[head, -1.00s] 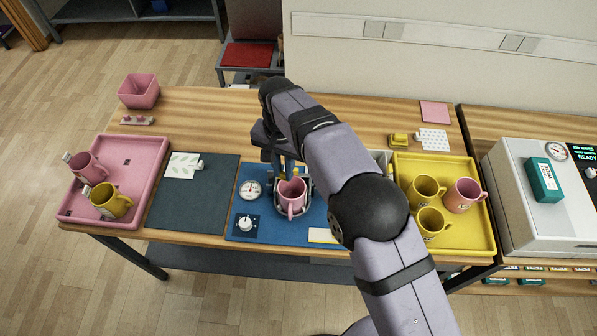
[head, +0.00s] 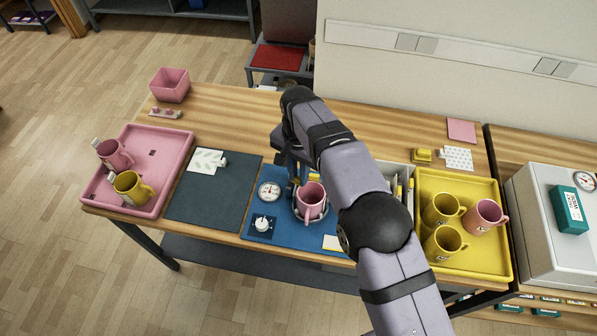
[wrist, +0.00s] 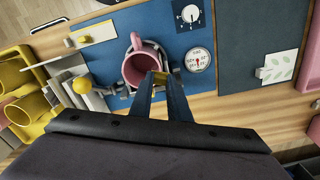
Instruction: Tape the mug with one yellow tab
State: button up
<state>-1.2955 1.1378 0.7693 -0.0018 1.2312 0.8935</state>
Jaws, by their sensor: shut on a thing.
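A pink mug (head: 310,196) stands upright in a grey cradle on the blue mat, its handle toward the front edge. The wrist view shows the mug (wrist: 145,66) from above, with its opening visible. My gripper (wrist: 159,78) is shut on a small yellow piece, apparently the yellow tab (wrist: 158,73), mostly hidden between the fingers. The fingertips are close by the mug's side opposite the handle. I cannot tell whether they touch it. In the head view my gripper (head: 297,181) is partly hidden by my arm.
A pink tray (head: 183,165) holds a pink and a yellow mug at left. A yellow tray (head: 490,262) holds several mugs at right. A round gauge (head: 269,191) and a knob (head: 263,224) are left of the cradle.

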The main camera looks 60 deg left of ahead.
jog(key=shift+f+b, duration=0.95)
jog(key=shift+f, duration=0.65)
jog(key=shift+f, duration=0.45)
jog(key=shift+d+f, duration=0.15)
jog(key=shift+f, duration=0.05)
dwell(1.0)
jog(key=o, duration=0.9)
jog(key=shift+r, duration=0.2)
jog(key=shift+r+b, duration=0.5)
jog(key=shift+r, duration=0.05)
jog(key=shift+r+b, duration=0.8)
jog(key=shift+r, duration=2.15)
